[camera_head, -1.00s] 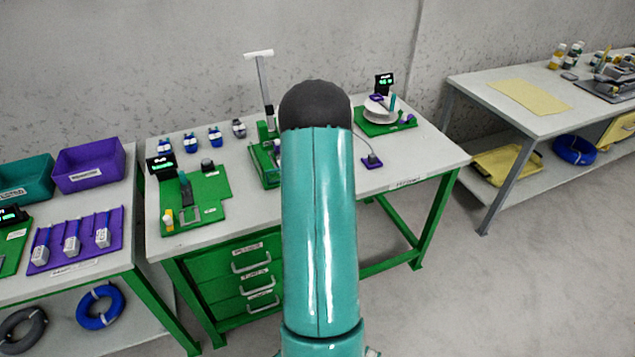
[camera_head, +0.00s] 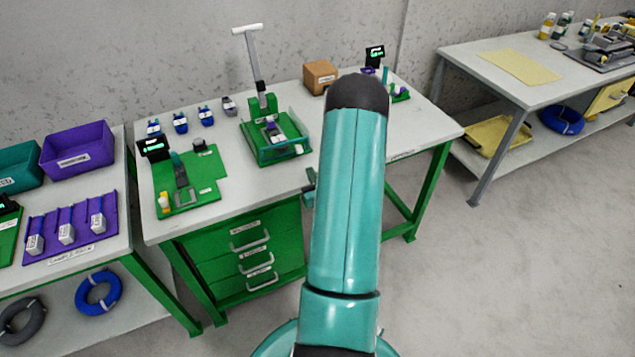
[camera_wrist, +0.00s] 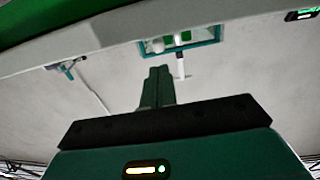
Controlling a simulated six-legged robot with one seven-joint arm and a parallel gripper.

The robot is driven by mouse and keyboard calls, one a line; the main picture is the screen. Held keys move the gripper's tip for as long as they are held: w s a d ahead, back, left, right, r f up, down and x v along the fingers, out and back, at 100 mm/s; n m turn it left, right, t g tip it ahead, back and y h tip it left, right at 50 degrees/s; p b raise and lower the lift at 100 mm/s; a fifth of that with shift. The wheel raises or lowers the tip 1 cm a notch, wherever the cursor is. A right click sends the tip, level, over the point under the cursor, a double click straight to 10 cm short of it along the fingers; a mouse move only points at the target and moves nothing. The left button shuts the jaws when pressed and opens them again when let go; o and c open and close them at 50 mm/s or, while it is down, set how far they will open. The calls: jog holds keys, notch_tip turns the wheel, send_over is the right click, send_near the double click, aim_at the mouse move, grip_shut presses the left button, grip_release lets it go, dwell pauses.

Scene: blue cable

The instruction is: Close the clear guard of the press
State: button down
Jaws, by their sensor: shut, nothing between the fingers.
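The press stands mid-table in the head view, with a green base (camera_head: 263,157), a tall lever and a white handle (camera_head: 247,28). A green-edged frame surrounds the front of its base. The clear guard is see-through, and I cannot tell its exact angle. In the wrist view, which looks upside down, a green-framed part (camera_wrist: 210,36) with a white bar below it appears to be the press. My gripper (camera_wrist: 159,72) is shut and empty, apart from that part. In the head view my arm stands right of the press, and my fingertips cannot be made out.
A green fixture (camera_head: 206,193) with a display stands left of the press. Several small blue-topped parts (camera_head: 180,123) lie behind it. A brown box (camera_head: 320,76) stands at the back right.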

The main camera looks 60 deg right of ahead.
aim_at(300, 152)
jog(key=x, duration=0.7)
jog(key=shift+w+d, duration=0.25)
jog(key=shift+w, duration=0.1)
jog(key=shift+w+d, duration=0.45)
jog(key=shift+d, duration=0.05)
jog(key=shift+w+d+r, duration=0.15)
jog(key=shift+d+r, duration=0.05)
jog(key=shift+w, duration=0.2)
jog(key=shift+a+f, duration=0.1)
jog(key=shift+f, duration=0.05)
